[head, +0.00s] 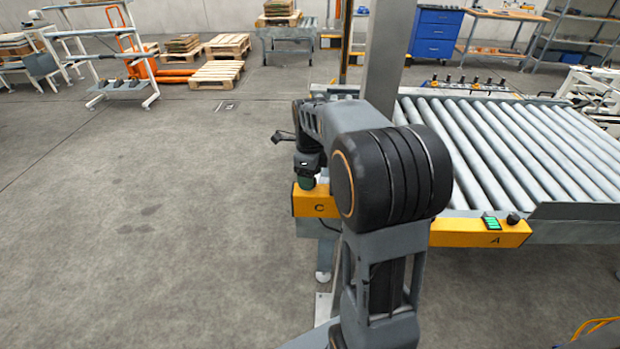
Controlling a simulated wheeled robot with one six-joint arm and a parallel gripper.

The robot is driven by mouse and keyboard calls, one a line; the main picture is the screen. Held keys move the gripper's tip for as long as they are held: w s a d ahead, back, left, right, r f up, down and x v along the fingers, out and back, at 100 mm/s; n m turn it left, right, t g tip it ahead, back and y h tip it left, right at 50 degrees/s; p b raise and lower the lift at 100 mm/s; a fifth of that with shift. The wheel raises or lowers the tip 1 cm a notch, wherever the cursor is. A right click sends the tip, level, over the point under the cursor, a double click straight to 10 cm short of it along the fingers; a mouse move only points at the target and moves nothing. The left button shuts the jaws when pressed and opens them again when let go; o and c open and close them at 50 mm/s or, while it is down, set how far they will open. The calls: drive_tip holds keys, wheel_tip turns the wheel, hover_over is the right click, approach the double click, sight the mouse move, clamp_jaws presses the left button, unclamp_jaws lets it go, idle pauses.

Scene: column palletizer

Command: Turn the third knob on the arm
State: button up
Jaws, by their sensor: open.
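The palletizer's yellow box marked C (317,206) is left of centre, partly hidden behind my arm. The yellow box marked A (478,234) is at the right, at the conveyor's near edge. A black knob (513,219) stands on box A, beside a small green display (491,223). My gripper (307,180) points down at the top of box C. Its fingers are too small and covered to make out, and any knob there cannot be told apart. Contact with the box cannot be told. Which knob is the third is not clear.
A roller conveyor (500,150) fills the right side, with a grey column (388,60) rising at its left. Several dark upright parts (462,84) line its far edge. Pallets (216,75), a white rack (125,55) and a blue cabinet (436,34) stand behind. The left floor is clear.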

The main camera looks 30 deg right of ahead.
drive_tip(key=shift+f, duration=0.5)
drive_tip(key=shift+c, duration=0.2)
drive_tip(key=c, duration=0.9)
